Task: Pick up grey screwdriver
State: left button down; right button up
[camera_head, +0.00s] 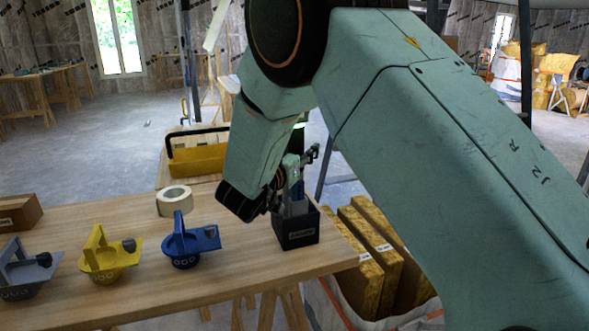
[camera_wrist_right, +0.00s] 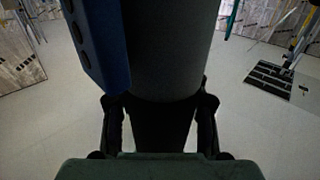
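My right gripper (camera_head: 290,188) is at the mouth of a black holder box (camera_head: 297,230) on the table's right end, partly covered by my own arm. In the right wrist view, a thick dark grey cylinder (camera_wrist_right: 168,50), seemingly the grey screwdriver's handle, fills the middle. The fingers of my right gripper (camera_wrist_right: 160,105) stand on either side of its lower end. I cannot tell whether they press on it. A blue piece with dark dots (camera_wrist_right: 97,40) is close on its left. My left gripper is not in view.
The wooden table (camera_head: 225,270) also carries a tape roll (camera_head: 174,201), a blue cup-like part (camera_head: 182,250), a yellow one (camera_head: 105,262), a grey one (camera_head: 30,272) and a cardboard box (camera_head: 18,212). A yellow toolbox (camera_head: 197,158) stands behind. Brown panels (camera_head: 375,258) stand right of the table.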

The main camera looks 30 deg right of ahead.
jog(key=shift+a, duration=0.1)
jog(key=shift+c, duration=0.7)
jog(key=shift+f, duration=0.2)
grip_shut()
jog(key=shift+d, duration=0.2)
jog(key=shift+f, duration=0.1)
